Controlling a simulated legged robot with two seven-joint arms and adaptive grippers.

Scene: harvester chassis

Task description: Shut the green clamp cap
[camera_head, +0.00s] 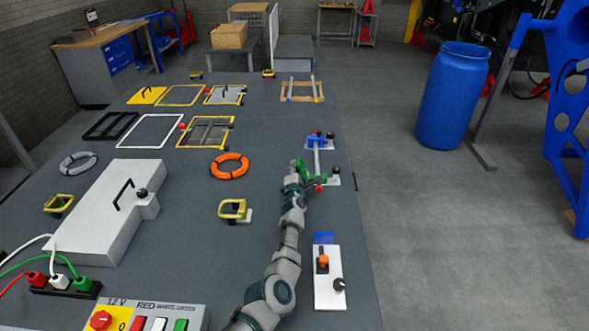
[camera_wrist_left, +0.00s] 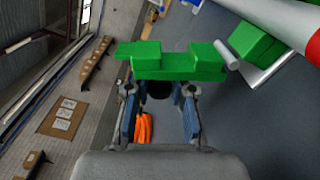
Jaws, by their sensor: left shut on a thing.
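The green clamp cap (camera_wrist_left: 178,62) lies across the fingertips of my left gripper (camera_wrist_left: 160,87) in the left wrist view. The gripper is shut on it. Another green clamp part (camera_wrist_left: 252,40) is at the upper right, beside a silver rod and a red and white pipe (camera_wrist_left: 290,25). The cap stands away from that pipe, swung open. My right gripper is not in view.
A white box (camera_head: 100,220) stands further left. A blue barrel (camera_head: 452,98) stands off the table.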

